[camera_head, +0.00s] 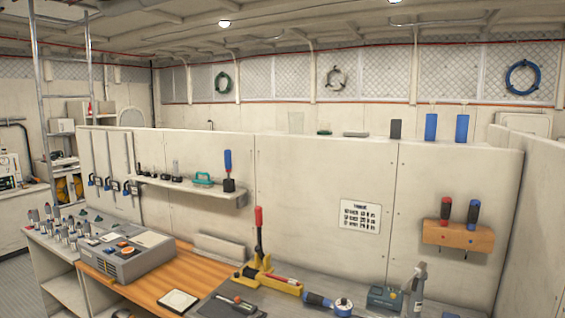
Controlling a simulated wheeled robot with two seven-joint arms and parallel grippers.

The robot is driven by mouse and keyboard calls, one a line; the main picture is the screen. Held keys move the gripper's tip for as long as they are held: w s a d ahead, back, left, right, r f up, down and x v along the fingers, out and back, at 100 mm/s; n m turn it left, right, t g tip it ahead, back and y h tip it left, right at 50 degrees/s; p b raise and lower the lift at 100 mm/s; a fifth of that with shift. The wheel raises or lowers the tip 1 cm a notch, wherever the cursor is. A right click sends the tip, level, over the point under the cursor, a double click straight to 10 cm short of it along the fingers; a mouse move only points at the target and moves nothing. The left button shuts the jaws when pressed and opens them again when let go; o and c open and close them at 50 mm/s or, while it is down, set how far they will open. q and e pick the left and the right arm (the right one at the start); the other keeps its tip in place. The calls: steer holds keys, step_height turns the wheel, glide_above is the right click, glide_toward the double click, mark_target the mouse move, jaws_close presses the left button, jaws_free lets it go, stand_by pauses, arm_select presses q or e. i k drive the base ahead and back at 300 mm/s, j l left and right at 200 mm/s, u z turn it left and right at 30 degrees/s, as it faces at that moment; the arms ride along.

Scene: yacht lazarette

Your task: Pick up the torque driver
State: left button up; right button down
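No label marks which tool is the torque driver, so I cannot tell for sure. A red-handled driver (446,208) and a blue-handled driver (473,212) stand upright in a wooden wall rack (457,236) at the right. A blue-handled tool with a round head (327,303) lies on the bench at the front. A red-and-black handled tool (237,301) lies on a dark mat (217,308). A red-handled tool (259,228) stands upright at a yellow fixture (262,270). Neither of my grippers is in view.
A grey box instrument (125,255) sits left on the wooden bench top (200,268). A white square pad (178,300) lies near the front edge. A teal-topped box (384,298) and a grey spray bottle (416,290) stand at right. A wall shelf (190,188) holds small tools.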

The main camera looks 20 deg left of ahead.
mark_target(228, 153)
steer(key=i+j+z, duration=0.2)
steer(key=j+z, duration=0.2)
steer(key=j, duration=0.8)
steer(key=j+z, duration=0.35)
steer(key=j, duration=0.9)
steer(key=i, duration=0.1)
